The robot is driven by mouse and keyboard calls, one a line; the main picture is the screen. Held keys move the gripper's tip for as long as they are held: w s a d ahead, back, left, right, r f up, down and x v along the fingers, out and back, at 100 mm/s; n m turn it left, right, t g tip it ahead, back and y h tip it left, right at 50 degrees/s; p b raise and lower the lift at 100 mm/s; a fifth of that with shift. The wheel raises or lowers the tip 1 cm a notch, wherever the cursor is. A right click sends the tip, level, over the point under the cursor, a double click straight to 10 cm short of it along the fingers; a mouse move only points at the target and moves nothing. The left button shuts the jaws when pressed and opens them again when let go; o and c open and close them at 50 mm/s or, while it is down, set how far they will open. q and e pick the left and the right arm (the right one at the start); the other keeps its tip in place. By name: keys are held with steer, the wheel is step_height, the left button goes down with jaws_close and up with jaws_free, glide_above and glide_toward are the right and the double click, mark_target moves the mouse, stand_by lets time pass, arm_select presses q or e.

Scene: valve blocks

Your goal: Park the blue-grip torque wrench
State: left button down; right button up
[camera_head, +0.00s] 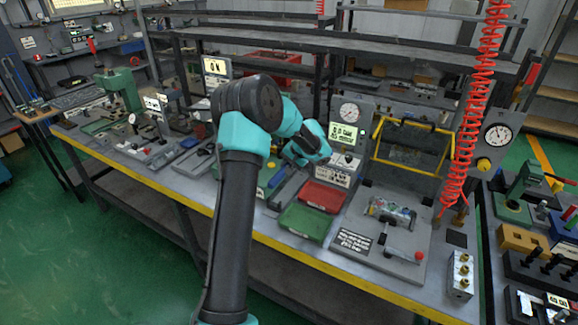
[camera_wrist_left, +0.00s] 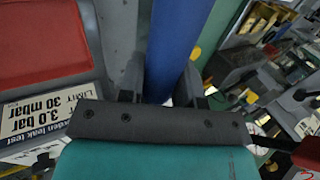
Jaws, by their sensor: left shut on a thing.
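The blue grip (camera_wrist_left: 178,35) of the torque wrench runs up from between the two fingers of my left gripper (camera_wrist_left: 160,88) in the left wrist view. The fingers are shut on it. In the head view a small blue piece (camera_head: 278,176), likely the same grip, shows beside my left arm over the bench. My left forearm and wrist cover the gripper itself in the head view. The wrench's head and shaft are not clearly seen, and I cannot tell whether it touches the bench. My right gripper is not in view.
A red tray (camera_head: 322,196) and a green tray (camera_head: 304,222) lie on the bench right of my arm. A valve block (camera_head: 390,211) sits on a grey plate. A gauge panel (camera_head: 347,135) stands behind the red tray. A red coiled hose (camera_head: 468,120) hangs at the right.

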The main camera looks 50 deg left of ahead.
arm_select(q)
steer(key=shift+f, duration=4.3)
steer(key=c, duration=0.7)
jaws_free()
steer(key=shift+c, duration=0.2)
steer(key=v, duration=1.7)
steer(key=shift+r, duration=0.2)
steer(key=shift+d, duration=0.1)
